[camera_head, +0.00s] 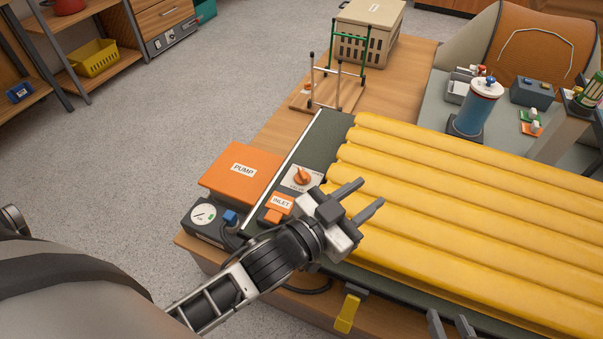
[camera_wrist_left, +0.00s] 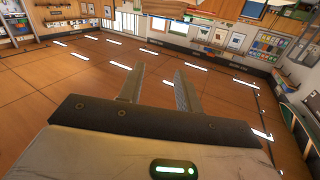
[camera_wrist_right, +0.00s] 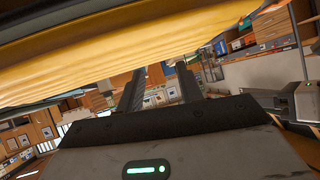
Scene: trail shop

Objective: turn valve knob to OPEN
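The orange valve knob (camera_head: 302,177) sits on a white plate beside the near-left end of the yellow air mattress (camera_head: 450,195). The plate's lettering is too small to read, so I cannot tell the knob's setting. My left gripper (camera_head: 372,192) is open and empty, to the right of the knob and apart from it, over the mattress edge. Its open fingers show in the left wrist view (camera_wrist_left: 158,84). My right gripper (camera_head: 451,323) is at the bottom edge of the head view, beside the mattress. The right wrist view (camera_wrist_right: 159,84) shows it open and empty.
An orange PUMP box (camera_head: 240,174), an orange INLET piece (camera_head: 280,204) and a gauge box (camera_head: 205,217) stand near the knob. A yellow clip (camera_head: 348,312) hangs at the table's front edge. A wooden rack (camera_head: 330,95) and a beige crate (camera_head: 369,32) stand behind.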

